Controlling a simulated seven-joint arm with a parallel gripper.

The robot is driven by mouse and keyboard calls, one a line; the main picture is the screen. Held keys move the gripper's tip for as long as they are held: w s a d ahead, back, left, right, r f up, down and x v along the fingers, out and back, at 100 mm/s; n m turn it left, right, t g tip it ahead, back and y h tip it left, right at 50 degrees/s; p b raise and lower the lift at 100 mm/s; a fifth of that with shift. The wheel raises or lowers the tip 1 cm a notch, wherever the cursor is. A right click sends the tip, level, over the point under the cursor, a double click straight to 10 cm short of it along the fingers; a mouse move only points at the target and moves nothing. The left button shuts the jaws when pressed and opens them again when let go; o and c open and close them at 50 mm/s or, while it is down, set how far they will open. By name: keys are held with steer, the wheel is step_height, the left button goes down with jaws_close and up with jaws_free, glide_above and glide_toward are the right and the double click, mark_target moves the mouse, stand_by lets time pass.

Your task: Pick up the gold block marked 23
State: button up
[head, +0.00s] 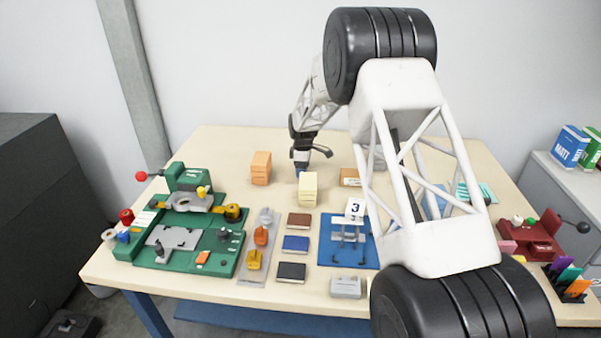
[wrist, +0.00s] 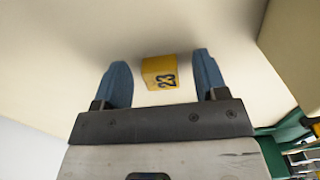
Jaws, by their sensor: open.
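The gold block marked 23 (wrist: 159,73) shows in the wrist view, with its dark number facing the camera. My gripper (wrist: 161,60) is open, with one blue finger on each side of the block in that view. A gap shows between the block and each finger, so neither appears to touch it. In the head view my gripper (head: 301,172) points down over the back middle of the table. I cannot make out the gold block there; my gripper or the cream stack may hide it.
A cream stack (head: 308,188) stands just in front of my gripper. An orange stack (head: 261,168) stands to its left and a brown-orange block (head: 349,178) to its right. A green fixture board (head: 222,262) fills the table's left. My own arm covers much of the right.

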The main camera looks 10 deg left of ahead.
steer(key=shift+c, duration=0.3)
steer(key=c, duration=1)
steer(key=shift+c, duration=0.2)
steer(key=shift+r, duration=0.1)
step_height(320, 180, up, 10)
stand_by(0.4)
